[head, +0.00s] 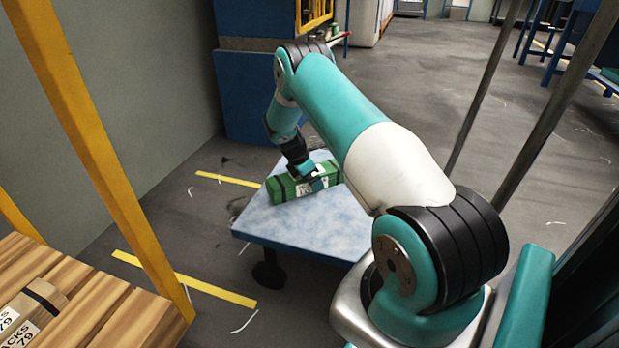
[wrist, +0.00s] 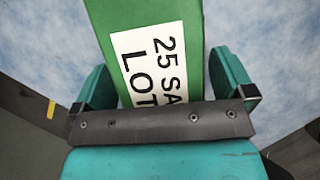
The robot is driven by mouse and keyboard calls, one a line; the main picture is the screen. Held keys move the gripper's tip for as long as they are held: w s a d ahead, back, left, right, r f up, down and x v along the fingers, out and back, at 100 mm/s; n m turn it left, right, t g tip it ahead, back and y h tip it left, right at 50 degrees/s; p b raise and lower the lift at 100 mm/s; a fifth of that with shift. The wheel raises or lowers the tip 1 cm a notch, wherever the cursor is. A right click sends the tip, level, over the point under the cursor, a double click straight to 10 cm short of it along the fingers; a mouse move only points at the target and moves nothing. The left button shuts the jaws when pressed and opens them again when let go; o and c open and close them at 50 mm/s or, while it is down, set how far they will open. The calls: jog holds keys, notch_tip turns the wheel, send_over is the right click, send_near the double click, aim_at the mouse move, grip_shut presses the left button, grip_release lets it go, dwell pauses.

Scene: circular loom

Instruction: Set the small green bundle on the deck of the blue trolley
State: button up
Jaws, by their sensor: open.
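The small green bundle (head: 290,187), with a white label, lies on the pale blue deck of the blue trolley (head: 285,225), near its far left part. My gripper (head: 315,180) is right at the bundle, above its right part. In the wrist view the bundle (wrist: 145,25) runs between my two open fingers (wrist: 165,90), and its label shows the printed text "25 SA" and "LOT". A narrow gap shows at each finger. The bundle's right end and the trolley's right side are partly hidden by my arm in the head view.
A wooden slatted surface (head: 95,310) with a brown bundle on it is at lower left, beside a yellow post (head: 95,140). Blue machinery (head: 250,95) stands behind the trolley. Grey metal posts (head: 490,90) rise at right. Open floor lies at upper right.

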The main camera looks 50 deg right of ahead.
jog(key=p+v, duration=0.5)
jog(key=v, duration=0.6)
jog(key=shift+a+r, duration=0.1)
jog(key=shift+r, duration=0.3)
jog(key=s+a+r+m+t+y, duration=0.2)
jog(key=a+r, duration=0.7)
jog(key=a, duration=0.3)
jog(key=s+a+r+m+t+y, duration=0.1)
jog(key=a+r+y, duration=0.1)
jog(key=a+r, duration=0.95)
jog(key=s+a+r+m+y, duration=0.1)
jog(key=s+a+r+y, duration=0.1)
jog(key=s+a, duration=0.7)
jog(key=s+a+r+m+g+y, duration=0.1)
jog(key=s+a+r, duration=0.4)
jog(key=s, duration=1.2)
jog(key=a+m+y, duration=0.1)
jog(key=a, duration=0.3)
jog(key=shift+a, duration=0.3)
jog(key=shift+s, duration=0.1)
